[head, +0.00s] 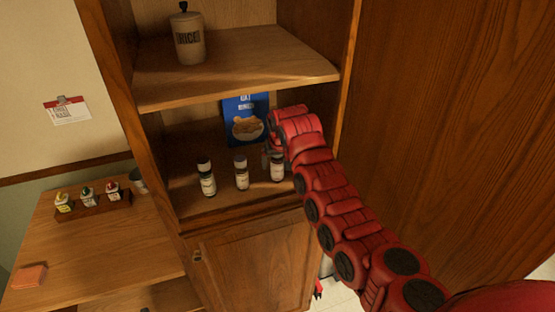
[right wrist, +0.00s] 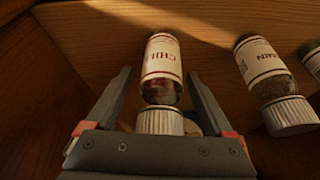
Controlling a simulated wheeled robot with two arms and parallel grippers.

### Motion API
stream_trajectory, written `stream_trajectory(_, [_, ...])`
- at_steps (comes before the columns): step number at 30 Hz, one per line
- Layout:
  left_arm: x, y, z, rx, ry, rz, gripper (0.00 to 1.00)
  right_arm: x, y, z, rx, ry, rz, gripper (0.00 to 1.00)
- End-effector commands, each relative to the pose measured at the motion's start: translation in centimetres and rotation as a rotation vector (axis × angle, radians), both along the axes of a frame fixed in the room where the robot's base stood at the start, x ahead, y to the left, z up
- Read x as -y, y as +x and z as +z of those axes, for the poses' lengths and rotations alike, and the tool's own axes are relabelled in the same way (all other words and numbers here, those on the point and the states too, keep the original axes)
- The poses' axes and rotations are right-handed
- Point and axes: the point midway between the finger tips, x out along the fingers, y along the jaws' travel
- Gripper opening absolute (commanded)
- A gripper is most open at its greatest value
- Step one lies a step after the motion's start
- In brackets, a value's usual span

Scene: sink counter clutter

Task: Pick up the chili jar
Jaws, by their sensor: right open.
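The chili jar (right wrist: 162,62) is a small clear jar with a white label reading CHILI and a ribbed pale lid. In the right wrist view it appears lid-down, between the two dark fingers of my right gripper (right wrist: 160,76). The fingers are open, with a gap visible on each side of the jar. In the head view the chili jar (head: 277,170) stands upright as the rightmost of three jars on the lower cabinet shelf. My right gripper (head: 268,157) is there at its upper part, mostly hidden by my red arm. My left gripper is not in view.
A second jar (right wrist: 263,70), its label ending in MIN, stands beside the chili jar; it is the middle jar (head: 241,173) in the head view. A blue box (head: 246,120) stands behind. The cabinet side wall and upper shelf (head: 235,75) enclose the space. A rice canister (head: 188,38) stands above.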

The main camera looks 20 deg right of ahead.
Motion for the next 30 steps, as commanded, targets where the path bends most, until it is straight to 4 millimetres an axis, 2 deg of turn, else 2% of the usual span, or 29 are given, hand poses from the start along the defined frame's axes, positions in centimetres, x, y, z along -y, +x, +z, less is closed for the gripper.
stream_trajectory(6, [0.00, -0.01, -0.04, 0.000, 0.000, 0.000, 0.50, 0.00, 0.07, -0.08, 0.002, 0.001, 0.000, 0.86])
stream_trajectory(18, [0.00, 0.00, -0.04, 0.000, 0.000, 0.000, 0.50, 0.00, 0.06, -0.05, 0.002, 0.000, 0.000, 0.14])
stream_trajectory(21, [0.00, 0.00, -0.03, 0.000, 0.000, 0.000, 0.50, 0.00, 0.06, -0.05, 0.002, 0.000, 0.000, 0.00])
stream_trajectory(30, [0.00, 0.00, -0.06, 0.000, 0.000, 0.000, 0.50, -0.01, 0.07, 0.01, 0.003, 0.000, 0.000, 0.00])
